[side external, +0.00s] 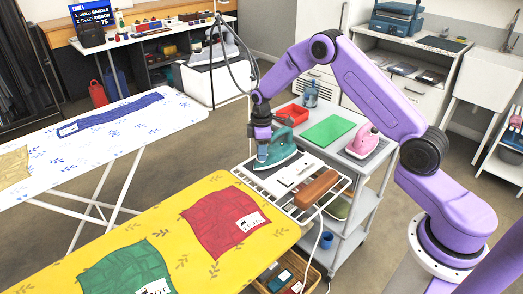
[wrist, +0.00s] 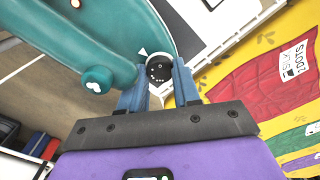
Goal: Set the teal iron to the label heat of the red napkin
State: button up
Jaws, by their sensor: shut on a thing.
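In the side view my gripper (side external: 263,138) is at the iron, and the dial is hidden. The red napkin (side external: 225,218) lies flat on the yellow board; its white label (wrist: 292,60) is too small to read surely.
A green cloth (side external: 128,268) with a label lies on the yellow board (side external: 185,264). A white patterned board (side external: 100,145) stands behind.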

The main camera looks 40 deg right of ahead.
dwell(0.3)
jog(key=o, duration=1.1)
notch_tip(320, 180, up, 18)
jog(key=shift+f, duration=0.25)
